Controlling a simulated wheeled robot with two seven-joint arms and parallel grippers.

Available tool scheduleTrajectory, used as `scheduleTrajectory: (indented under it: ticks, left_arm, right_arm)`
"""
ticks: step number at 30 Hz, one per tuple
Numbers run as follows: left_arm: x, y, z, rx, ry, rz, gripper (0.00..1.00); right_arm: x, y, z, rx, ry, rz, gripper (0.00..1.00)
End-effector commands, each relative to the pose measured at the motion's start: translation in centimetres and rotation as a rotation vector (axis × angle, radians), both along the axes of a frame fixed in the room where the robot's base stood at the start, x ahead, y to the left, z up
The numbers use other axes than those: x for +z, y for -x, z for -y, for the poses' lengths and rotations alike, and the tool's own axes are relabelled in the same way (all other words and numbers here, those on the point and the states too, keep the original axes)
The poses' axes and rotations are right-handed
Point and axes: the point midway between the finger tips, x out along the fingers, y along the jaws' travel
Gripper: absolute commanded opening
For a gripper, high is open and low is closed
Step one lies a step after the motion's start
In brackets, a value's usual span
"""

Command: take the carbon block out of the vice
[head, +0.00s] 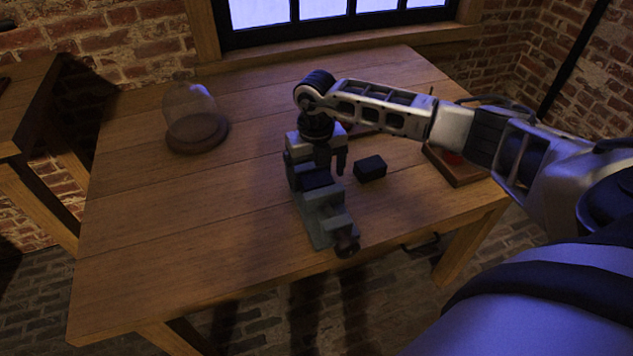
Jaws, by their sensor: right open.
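The grey-green vice (333,218) stands on the wooden table near its middle, its round dark handle end toward me. A dark block (315,181) sits between the vice jaws; I take it to be the carbon block. My right gripper (331,170) points down right over the vice, open, its fingers close above the block. I cannot tell whether they touch it. The right wrist hides the back of the vice. A second black block (370,168) lies on the table just right of the vice. My left gripper is not in view.
A glass dome on a round wooden base (205,136) stands at the back left of the table (170,235). A wooden tray (464,172) with something red lies at the right, partly behind my right arm. The table's left and front are clear.

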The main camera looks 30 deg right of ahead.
Motion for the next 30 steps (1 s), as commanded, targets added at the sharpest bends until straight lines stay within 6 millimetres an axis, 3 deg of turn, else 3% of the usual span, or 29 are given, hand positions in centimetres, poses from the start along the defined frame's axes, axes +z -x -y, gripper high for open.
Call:
scheduleTrajectory:
  ticks: [6,14,20,30]
  left_arm:
    - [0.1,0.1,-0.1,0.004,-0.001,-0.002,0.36]
    - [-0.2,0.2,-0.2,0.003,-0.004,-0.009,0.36]
    - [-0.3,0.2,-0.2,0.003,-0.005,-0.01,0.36]
    - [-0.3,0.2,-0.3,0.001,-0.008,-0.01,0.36]
  right_arm:
    - [-2.6,0.1,0.1,0.001,-0.001,-0.001,0.89]
    - [-2.8,0.0,0.0,0.001,-0.001,0.001,0.89]
    - [-2.8,0.0,0.1,0.001,-0.001,0.001,0.35]
    - [-2.6,0.0,0.1,0.001,-0.001,0.003,0.35]
